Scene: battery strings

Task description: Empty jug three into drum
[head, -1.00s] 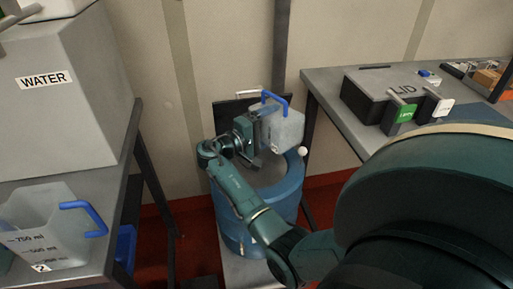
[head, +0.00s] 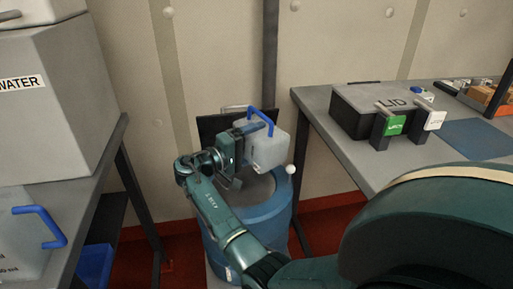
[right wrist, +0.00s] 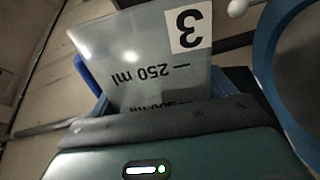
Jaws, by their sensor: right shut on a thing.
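Jug three (head: 264,150), pale and translucent with a blue handle, is held over the blue drum (head: 262,220). Its handle is uppermost, so the jug looks tipped onto its side. In the right wrist view the jug (right wrist: 140,50) shows its "3" label and 250 ml mark upside down. My right gripper (head: 240,148) is shut on the jug. The drum's open top is partly hidden by the jug and my arm; its blue rim (right wrist: 268,75) shows in the right wrist view. I cannot tell whether liquid is in the jug. My left gripper is not in view.
A grey WATER container (head: 50,110) stands on the left bench, with another jug (head: 20,240) in front. The right bench (head: 345,150) holds a black LID box (head: 365,108), green and white tagged items, and a blue mat (head: 475,138). A white ball (head: 290,169) shows by the drum rim.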

